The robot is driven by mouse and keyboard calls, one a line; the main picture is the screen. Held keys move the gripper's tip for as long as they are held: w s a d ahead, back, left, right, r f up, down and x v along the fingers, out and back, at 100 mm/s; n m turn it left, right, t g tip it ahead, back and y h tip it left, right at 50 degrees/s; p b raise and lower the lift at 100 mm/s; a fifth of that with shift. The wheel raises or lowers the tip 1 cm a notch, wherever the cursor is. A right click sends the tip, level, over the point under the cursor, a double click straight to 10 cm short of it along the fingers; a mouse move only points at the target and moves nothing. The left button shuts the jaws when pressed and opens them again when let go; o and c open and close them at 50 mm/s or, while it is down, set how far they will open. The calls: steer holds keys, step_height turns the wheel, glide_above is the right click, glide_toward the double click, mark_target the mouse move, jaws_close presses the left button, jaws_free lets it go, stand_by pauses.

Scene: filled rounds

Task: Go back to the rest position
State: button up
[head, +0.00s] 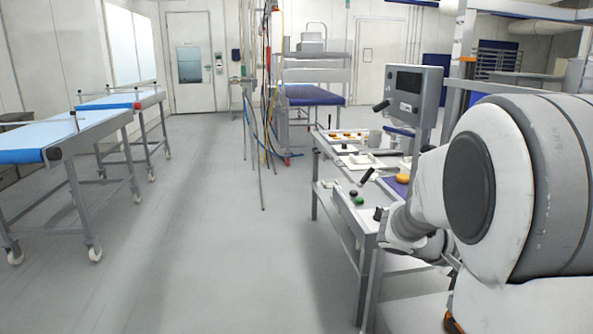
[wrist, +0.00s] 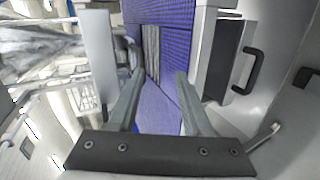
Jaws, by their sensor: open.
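My gripper (wrist: 155,82) shows in the wrist view with its two fingers apart and nothing between them. Beyond the fingers is a purple-blue ribbed surface (wrist: 160,110) with a grey strip on it; I cannot tell how far off it is. In the head view my white and grey arm fills the right side, bent down beside the workbench (head: 345,215). My gripper's fingers are not clear in the head view.
The workbench carries white trays (head: 362,160), a round orange item (head: 402,178), small dark and green items (head: 355,195) and a monitor (head: 413,93). A blue-topped conveyor (head: 60,138) stands at the left. The floor (head: 215,230) between is clear. Hoses (head: 262,110) hang behind.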

steer(key=s+a+t+y, duration=0.2)
steer(key=s+a+y, duration=0.25)
steer(key=a, duration=0.45)
steer(key=s+a+r+t+y, duration=0.1)
steer(key=s+a+t+y, duration=0.1)
steer(key=s+a+y, duration=0.45)
steer(key=s+a+t+y, duration=0.15)
steer(key=s+a, duration=0.25)
steer(key=a, duration=0.7)
step_height(320, 180, up, 14)
steer(key=p, duration=1.3)
steer(key=shift+p, duration=0.35)
